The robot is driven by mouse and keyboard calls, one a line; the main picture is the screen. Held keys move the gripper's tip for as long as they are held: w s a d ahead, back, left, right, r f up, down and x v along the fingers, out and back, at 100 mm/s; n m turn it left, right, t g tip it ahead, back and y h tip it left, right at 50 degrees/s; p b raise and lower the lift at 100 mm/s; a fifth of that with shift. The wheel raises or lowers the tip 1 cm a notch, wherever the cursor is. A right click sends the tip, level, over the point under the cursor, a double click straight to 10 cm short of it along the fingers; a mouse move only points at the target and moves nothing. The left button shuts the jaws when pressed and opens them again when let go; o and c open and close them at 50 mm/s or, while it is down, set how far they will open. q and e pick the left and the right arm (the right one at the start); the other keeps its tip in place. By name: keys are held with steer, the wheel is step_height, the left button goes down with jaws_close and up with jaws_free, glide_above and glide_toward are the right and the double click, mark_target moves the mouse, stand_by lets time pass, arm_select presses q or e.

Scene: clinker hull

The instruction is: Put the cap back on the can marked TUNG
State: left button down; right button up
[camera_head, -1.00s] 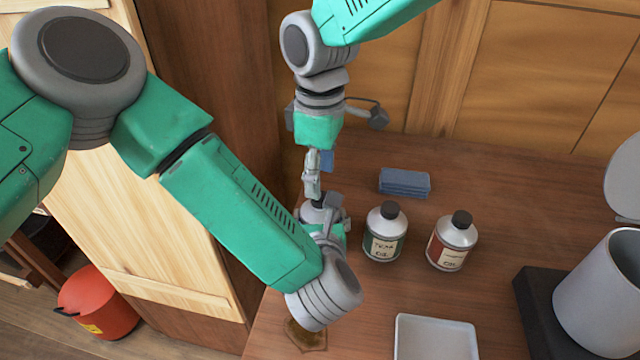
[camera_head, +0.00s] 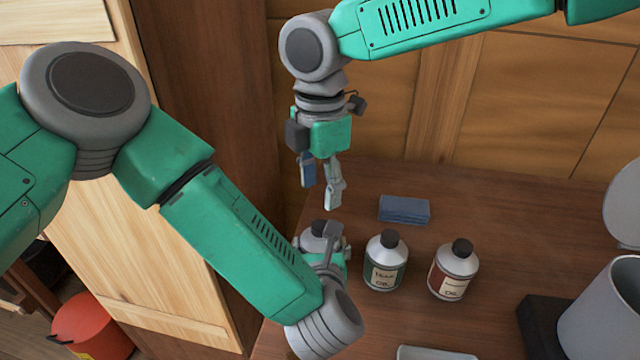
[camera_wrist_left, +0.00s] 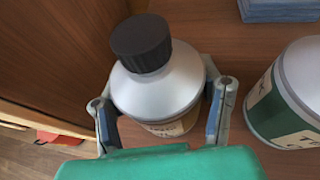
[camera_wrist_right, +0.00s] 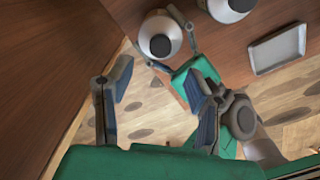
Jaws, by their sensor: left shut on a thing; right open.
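A silver can (camera_wrist_left: 165,95) stands between the fingers of my left gripper (camera_wrist_left: 162,100), which is shut on its body. A black cap (camera_wrist_left: 140,43) sits on top of this can's neck. Its label shows only in part and I cannot read it. In the head view the can's cap (camera_head: 319,228) shows beside the left gripper (camera_head: 328,252), which hides most of the body. My right gripper (camera_head: 320,184) is open and empty above the cap, with its fingers apart. In the right wrist view the capped can (camera_wrist_right: 160,24) lies beyond the open fingers (camera_wrist_right: 160,105).
A green-labelled can (camera_head: 386,262) and a red-labelled can (camera_head: 453,270), both black-capped, stand to the right. A blue folded cloth (camera_head: 404,209) lies behind them. A pale tray (camera_wrist_right: 278,50) lies near the front edge. A grey pot (camera_head: 605,315) is at far right.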

mark_target(319, 224)
steer(key=shift+f, duration=0.1)
steer(key=shift+f, duration=3.9)
jaws_close()
steer(key=m, duration=1.4)
steer(key=shift+a, duration=0.1)
steer(key=shift+c, duration=0.4)
jaws_free()
steer(key=shift+a, duration=0.1)
steer(key=shift+o, duration=0.8)
